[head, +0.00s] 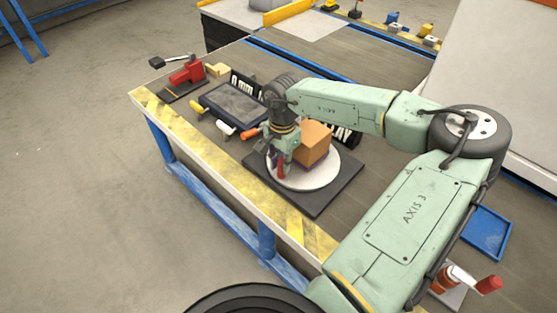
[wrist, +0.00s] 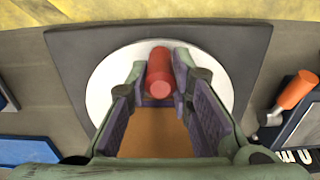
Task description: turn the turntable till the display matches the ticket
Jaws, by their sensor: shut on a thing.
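The turntable is a white disc (head: 318,178) on a dark square base (head: 349,183), near the striped edge of the workbench. An orange-brown box (head: 314,140) stands on the disc; it also shows in the wrist view (wrist: 152,134) between and below my fingers. My gripper (wrist: 159,82) is shut on a red upright knob (wrist: 159,66) near the disc's rim. In the head view my gripper (head: 282,165) points down over the disc's near left side. A dark display panel (head: 236,104) lies left of the turntable; its reading cannot be made out. I cannot identify a ticket.
A red clamp-like tool (head: 187,73) stands at the bench's far left corner. An orange-handled part (head: 250,133) lies close to the turntable's left. A blue tray (head: 487,232) is at the right. Black signs with white letters stand behind.

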